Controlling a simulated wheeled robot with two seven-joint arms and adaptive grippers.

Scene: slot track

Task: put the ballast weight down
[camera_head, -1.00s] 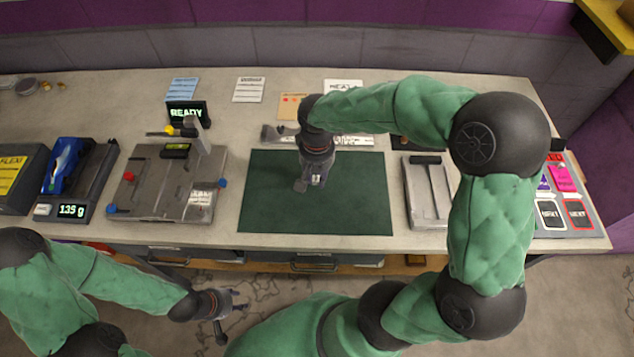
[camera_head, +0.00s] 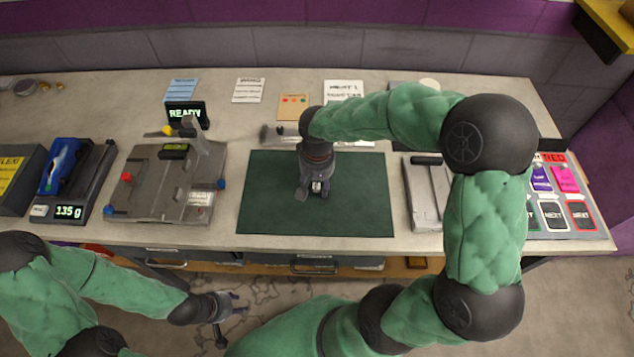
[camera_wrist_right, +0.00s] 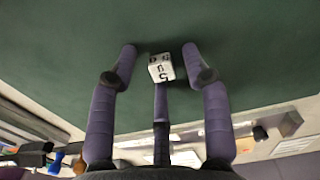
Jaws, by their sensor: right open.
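The ballast weight appears to be a small white block with dark digits (camera_wrist_right: 161,67), resting on or just above the green mat; the exact contact is hard to tell. It also shows small at the fingertips in the head view (camera_head: 317,186). My right gripper (camera_wrist_right: 160,62) is over the mat, pointing down. Its fingers are spread to both sides of the block with visible gaps, and the third finger is close behind it. My left gripper (camera_head: 230,309) hangs in front of the table, its fingers apart and empty.
The green mat (camera_head: 270,205) is otherwise clear. A grey fixture (camera_head: 150,195) with a lever stands left of it, and a scale reading 135 g (camera_head: 68,211) is further left. A grey slotted track block (camera_head: 425,205) stands to the right. Colored cards (camera_head: 552,215) lie at the far right.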

